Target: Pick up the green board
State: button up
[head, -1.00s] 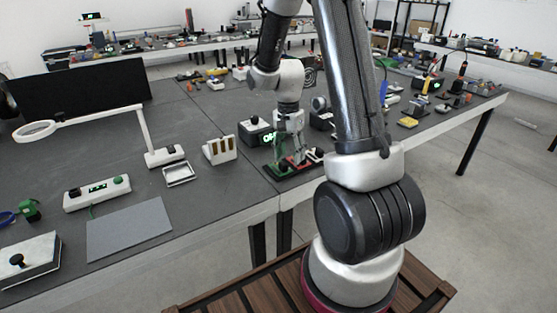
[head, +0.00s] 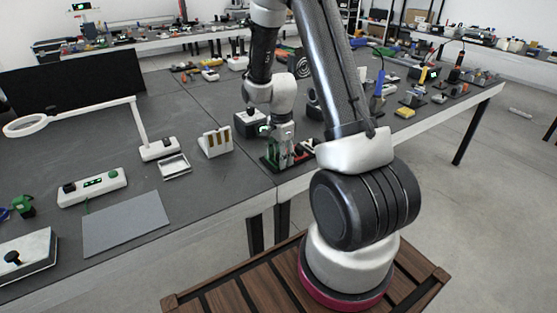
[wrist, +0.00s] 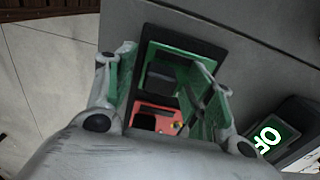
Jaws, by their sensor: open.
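The green board (wrist: 153,78) lies on a black base (wrist: 190,42), with a dark block on its face. A red board (wrist: 157,118) sits beside it on the same base. My gripper (wrist: 163,62) is open in the wrist view, its green-padded fingers on either side of the green board. Whether the fingers touch it I cannot tell. In the head view my gripper (head: 281,160) points down over the base near the front edge of the table. There it hides much of the boards.
A dark device with a lit "OF" display (wrist: 268,138) stands close to the right finger in the wrist view. In the head view, a white slotted holder (head: 215,142) and a small metal frame (head: 174,166) stand to the left. A grey mat (head: 125,222) lies further left.

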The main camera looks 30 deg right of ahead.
jog(key=c, duration=1.1)
